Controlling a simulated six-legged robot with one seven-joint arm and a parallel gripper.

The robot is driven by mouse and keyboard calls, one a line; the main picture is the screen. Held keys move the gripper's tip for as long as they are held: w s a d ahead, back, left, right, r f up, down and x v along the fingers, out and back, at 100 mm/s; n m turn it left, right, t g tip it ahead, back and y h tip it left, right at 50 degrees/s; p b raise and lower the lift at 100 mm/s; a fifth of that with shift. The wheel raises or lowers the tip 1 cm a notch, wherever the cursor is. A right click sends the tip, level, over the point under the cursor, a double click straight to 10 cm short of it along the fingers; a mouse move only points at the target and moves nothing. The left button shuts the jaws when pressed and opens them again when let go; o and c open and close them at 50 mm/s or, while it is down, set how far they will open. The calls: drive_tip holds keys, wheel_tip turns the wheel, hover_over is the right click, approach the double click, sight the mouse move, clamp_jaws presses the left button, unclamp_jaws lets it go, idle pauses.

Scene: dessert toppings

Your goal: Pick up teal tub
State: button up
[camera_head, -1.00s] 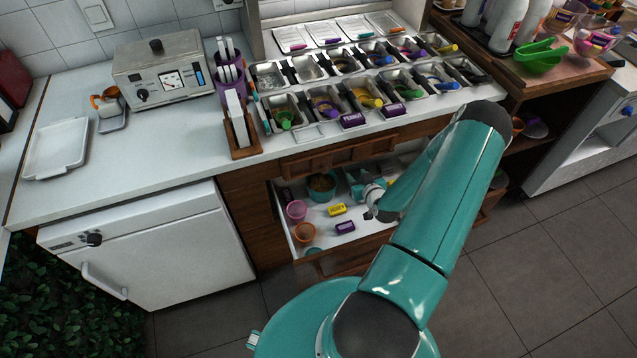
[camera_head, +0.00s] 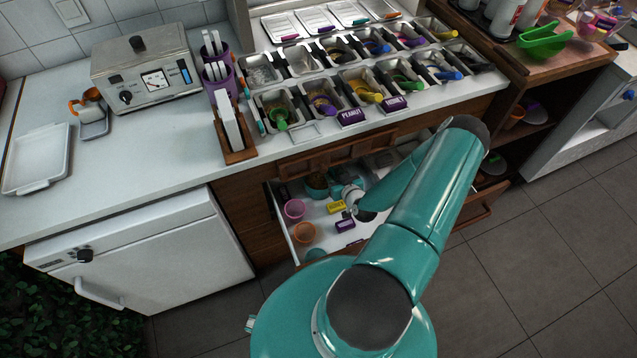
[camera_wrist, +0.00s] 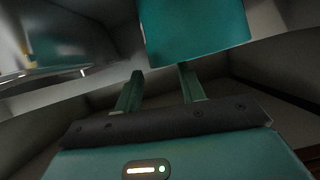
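The teal tub (camera_head: 317,184), with brown contents, stands at the back left inside the open drawer in the head view. A smooth teal tapered surface, which looks like the tub (camera_wrist: 195,28), fills the top middle of the wrist view. My gripper (camera_wrist: 158,82) is open there, its two green fingers apart with nothing between them. The right fingertip is close to the teal surface's lower edge; I cannot tell if they touch. In the head view my gripper (camera_head: 344,182) is just right of the tub, and its fingers are hard to make out.
The open drawer (camera_head: 290,235) also holds a pink cup (camera_head: 294,209), an orange cup (camera_head: 304,232), a yellow box (camera_head: 336,207) and a purple box (camera_head: 345,226). The counter above carries several topping trays (camera_head: 322,103). A blurred grey shape (camera_wrist: 65,45) is at left in the wrist view.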

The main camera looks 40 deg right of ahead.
sight(331, 171)
drive_tip(key=shift+x, duration=2.2)
